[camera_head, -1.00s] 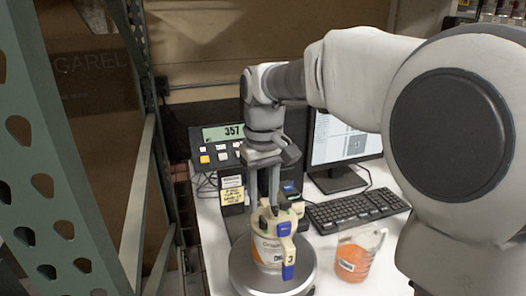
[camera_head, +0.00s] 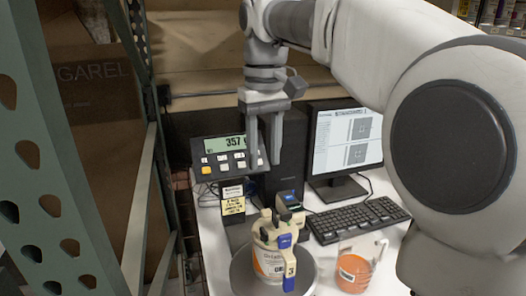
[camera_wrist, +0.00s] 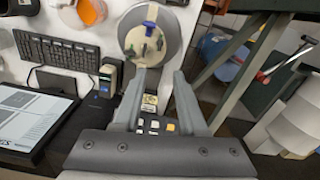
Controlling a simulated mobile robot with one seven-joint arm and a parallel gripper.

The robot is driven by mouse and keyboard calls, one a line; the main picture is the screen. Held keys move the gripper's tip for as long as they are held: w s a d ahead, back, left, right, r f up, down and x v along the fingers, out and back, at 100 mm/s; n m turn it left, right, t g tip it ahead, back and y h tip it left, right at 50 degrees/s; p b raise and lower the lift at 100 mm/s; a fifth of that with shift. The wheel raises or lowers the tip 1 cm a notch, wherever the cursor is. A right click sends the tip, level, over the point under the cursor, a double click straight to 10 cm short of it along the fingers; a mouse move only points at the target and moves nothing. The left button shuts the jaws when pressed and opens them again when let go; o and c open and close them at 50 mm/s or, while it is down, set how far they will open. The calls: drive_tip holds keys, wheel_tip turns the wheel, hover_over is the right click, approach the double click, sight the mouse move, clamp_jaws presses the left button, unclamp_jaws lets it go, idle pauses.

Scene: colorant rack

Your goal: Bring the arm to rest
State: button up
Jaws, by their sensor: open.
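My gripper (camera_head: 264,137) is open and empty. In the head view it hangs fingers down, well above a white can (camera_head: 266,262) with an orange label and a cream and blue dispensing lid (camera_head: 282,232). The can stands on a round metal scale plate (camera_head: 244,281). In the wrist view my gripper (camera_wrist: 157,82) has its two fingers apart, with the can's lid (camera_wrist: 146,42) seen beyond the tips and not between them. The head view shows my arm reaching across from the right.
A scale display reading 357 (camera_head: 226,146) stands behind the can. A monitor (camera_head: 345,140), a keyboard (camera_head: 355,219) and a clear beaker with orange liquid (camera_head: 355,270) are on the white table to the right. A green perforated rack post (camera_head: 40,160) rises at the left.

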drive_tip(key=s+d+f+m+t, duration=0.2)
drive_tip(key=s+d+f, duration=0.4)
drive_tip(key=s, duration=0.3)
drive_tip(key=s+d+f+m+t, duration=0.3)
drive_tip(key=s+d+f, duration=0.3)
drive_tip(key=s, duration=0.3)
drive_tip(key=shift+s+t, duration=0.3)
drive_tip(key=shift+s, duration=0.1)
